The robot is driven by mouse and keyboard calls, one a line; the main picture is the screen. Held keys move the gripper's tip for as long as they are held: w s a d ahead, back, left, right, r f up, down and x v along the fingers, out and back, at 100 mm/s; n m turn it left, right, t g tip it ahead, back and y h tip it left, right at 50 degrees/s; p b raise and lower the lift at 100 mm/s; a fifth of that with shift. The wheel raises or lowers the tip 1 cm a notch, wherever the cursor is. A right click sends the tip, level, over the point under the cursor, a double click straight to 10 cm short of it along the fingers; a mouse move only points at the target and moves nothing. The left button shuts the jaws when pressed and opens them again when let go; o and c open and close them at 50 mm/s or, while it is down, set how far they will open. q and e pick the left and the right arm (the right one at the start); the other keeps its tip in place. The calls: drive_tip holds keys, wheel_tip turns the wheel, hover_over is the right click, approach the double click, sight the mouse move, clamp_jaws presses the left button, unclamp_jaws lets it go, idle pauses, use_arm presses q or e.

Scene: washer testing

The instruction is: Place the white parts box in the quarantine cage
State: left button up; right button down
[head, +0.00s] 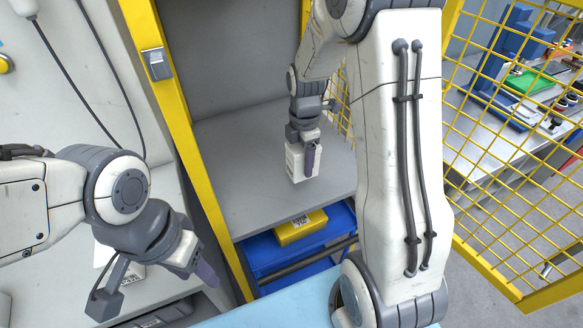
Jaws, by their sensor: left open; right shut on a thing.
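The quarantine cage (235,155) has a yellow frame, grey walls and a grey shelf, and its front is open. My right gripper (303,158) is inside the frame, over the shelf, pointing down and shut on the white parts box (297,166). The box hangs roughly upright; whether its underside touches the shelf I cannot tell. The gripper's fingers hide part of the box. My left gripper (152,286) is open and empty at the lower left, outside the cage, over the grey bench.
A yellow mesh door (520,150) stands open at the right. A yellow post (190,150) separates the cage from the left bench. The shelf around the held box is clear.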

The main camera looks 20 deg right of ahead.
drive_tip(key=shift+w+a+f, duration=0.4)
drive_tip(key=shift+w+f, duration=0.05)
drive_tip(key=shift+w, duration=0.2)
drive_tip(key=shift+w+a+f, duration=0.35)
drive_tip(key=shift+w+f, duration=0.1)
drive_tip(key=shift+w, duration=0.15)
drive_tip(key=shift+f, duration=1.95)
drive_tip(key=shift+f, duration=0.15)
unclamp_jaws()
